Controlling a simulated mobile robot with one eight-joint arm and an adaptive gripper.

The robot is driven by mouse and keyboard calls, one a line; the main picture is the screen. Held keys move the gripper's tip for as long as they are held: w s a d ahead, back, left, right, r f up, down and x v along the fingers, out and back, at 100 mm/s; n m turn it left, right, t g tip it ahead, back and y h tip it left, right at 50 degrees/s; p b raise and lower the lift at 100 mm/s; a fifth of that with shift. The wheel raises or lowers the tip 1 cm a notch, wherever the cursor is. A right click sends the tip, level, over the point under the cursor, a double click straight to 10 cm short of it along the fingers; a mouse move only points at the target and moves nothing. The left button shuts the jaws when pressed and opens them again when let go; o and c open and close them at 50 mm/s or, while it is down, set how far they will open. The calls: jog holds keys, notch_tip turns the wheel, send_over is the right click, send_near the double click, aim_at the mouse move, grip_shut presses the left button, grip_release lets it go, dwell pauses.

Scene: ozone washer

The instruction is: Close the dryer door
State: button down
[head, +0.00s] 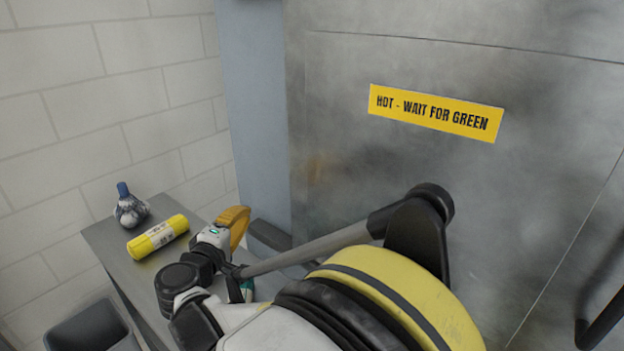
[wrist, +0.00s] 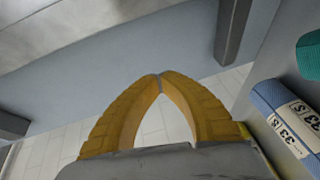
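A large brushed-steel front (head: 350,170) fills the middle and right of the head view and carries a yellow "HOT - WAIT FOR GREEN" sign (head: 436,112). I cannot tell how far the dryer door stands open. A blue-grey panel (head: 255,110) borders the steel on the left and also spans the wrist view (wrist: 100,75). My gripper (head: 238,222) is beside the lower left of the steel front. In the wrist view its yellow fingertips (wrist: 160,79) meet with nothing between them. A dark bar (wrist: 235,32) stands beyond the fingers, apart from them in the picture.
A grey table (head: 105,235) at left holds a yellow roll (head: 158,237) and a patterned bottle (head: 131,208). A dark bin (head: 90,328) is below. The wrist view shows a blue roll (wrist: 270,95) and a teal item (wrist: 310,55) at right. A black handle (head: 603,318) is lower right.

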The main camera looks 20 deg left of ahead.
jog(key=shift+t+h, duration=0.8)
jog(key=shift+h, duration=0.1)
jog(key=w+r+b, duration=0.1)
jog(key=w, duration=0.2)
jog(key=w+d+r+b, duration=0.1)
jog(key=w, duration=0.3)
jog(key=w+d+r, duration=0.1)
jog(key=w, duration=0.3)
jog(key=shift+w+b, duration=0.25)
jog(key=shift+b, duration=0.15)
jog(key=d, duration=0.1)
jog(key=s+d+b, duration=0.1)
jog(key=d, duration=0.1)
jog(key=shift+s+d, duration=0.25)
jog(key=shift+d, duration=0.1)
jog(key=shift+d, duration=0.1)
